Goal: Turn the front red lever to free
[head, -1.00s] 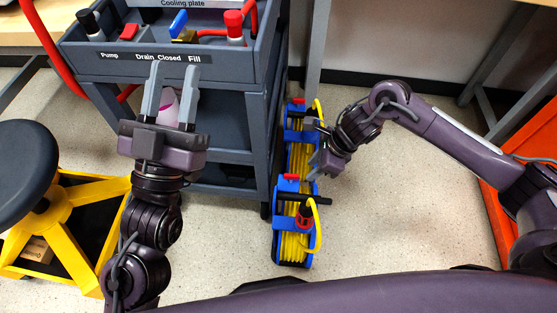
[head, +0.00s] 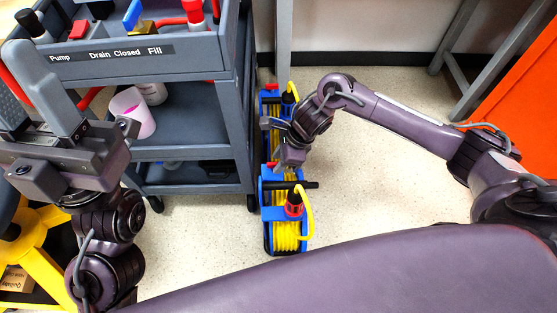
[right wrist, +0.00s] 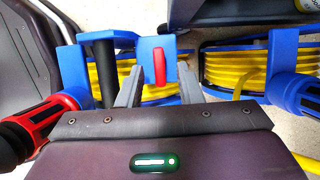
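Two blue reels wound with yellow cable stand on the floor in the head view. The front reel (head: 287,238) has a red lever (head: 272,166) on its blue top, partly covered by my right gripper. In the right wrist view, this red lever (right wrist: 159,67) stands upright in the picture on a blue plate, between and beyond the fingertips. My right gripper (right wrist: 160,88) is open, with a gap on both sides of the lever. It also shows in the head view (head: 273,146). My left gripper (head: 18,78) is open and empty in front of the cart, partly cut off by the frame's edge.
A grey cart (head: 190,62) labelled Pump, Drain, Closed, Fill stands left of the reels, with a pink-and-white cup (head: 133,112) on its shelf. The back reel (head: 270,100) stands close behind. A yellow stool base (head: 35,235) is at left.

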